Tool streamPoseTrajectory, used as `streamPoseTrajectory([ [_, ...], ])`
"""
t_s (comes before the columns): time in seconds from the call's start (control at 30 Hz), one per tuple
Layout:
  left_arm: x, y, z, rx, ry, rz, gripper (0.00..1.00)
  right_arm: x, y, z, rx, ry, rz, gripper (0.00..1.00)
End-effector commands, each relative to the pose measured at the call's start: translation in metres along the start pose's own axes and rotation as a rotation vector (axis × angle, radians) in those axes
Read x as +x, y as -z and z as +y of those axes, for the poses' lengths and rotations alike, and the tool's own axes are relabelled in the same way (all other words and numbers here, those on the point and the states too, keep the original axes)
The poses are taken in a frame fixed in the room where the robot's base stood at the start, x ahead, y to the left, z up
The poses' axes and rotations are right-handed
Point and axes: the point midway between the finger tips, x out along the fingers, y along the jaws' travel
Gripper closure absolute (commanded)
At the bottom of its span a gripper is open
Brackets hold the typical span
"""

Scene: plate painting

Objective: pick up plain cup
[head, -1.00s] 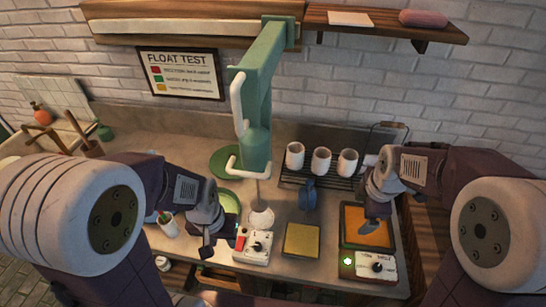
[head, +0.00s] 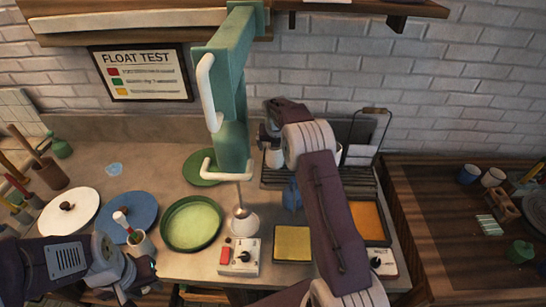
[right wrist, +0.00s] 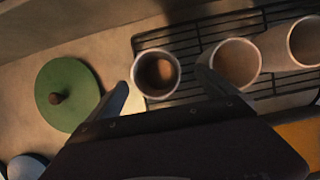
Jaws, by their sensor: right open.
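Three white cups stand in a row on a black wire rack (right wrist: 185,42). The left cup (right wrist: 156,82) is between the open fingers of my right gripper (right wrist: 160,92) in the right wrist view, with a gap visible on the left. A brown round patch shows inside it. The middle cup (right wrist: 235,64) is just right of the right finger, and the right cup (right wrist: 305,42) is beyond. In the head view my right arm hides most of the cups; part of the left cup (head: 274,158) shows below the gripper. My left gripper (head: 138,282) is low at the left, its jaws unclear.
A green pillar fixture (head: 232,110) stands left of the rack. A green lid (head: 203,167), a green dish (head: 191,223), a yellow pad (head: 293,243) and a switch box (head: 240,257) are on the counter. A wooden shelf (head: 350,8) hangs above.

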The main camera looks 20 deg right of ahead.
Motion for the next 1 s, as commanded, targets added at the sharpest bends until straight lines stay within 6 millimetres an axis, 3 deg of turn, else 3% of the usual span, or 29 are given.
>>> streamPoseTrajectory([
  [0.27, -0.004, 0.001, 0.000, 0.000, 0.000, 0.000, 0.64, 0.019, -0.001, 0.001, 0.000, 0.000, -0.001, 0.04],
  [0.53, -0.013, 0.001, 0.000, 0.000, 0.000, 0.000, 0.64, 0.063, -0.002, 0.003, 0.000, 0.000, 0.000, 0.04],
  [0.8, -0.013, 0.001, 0.000, 0.000, 0.000, 0.000, 0.64, 0.068, -0.002, 0.004, 0.000, -0.001, -0.002, 0.04],
  [1.0, -0.013, 0.001, 0.000, 0.000, 0.000, 0.000, 0.64, 0.067, -0.002, 0.004, 0.000, -0.001, -0.001, 0.60],
])
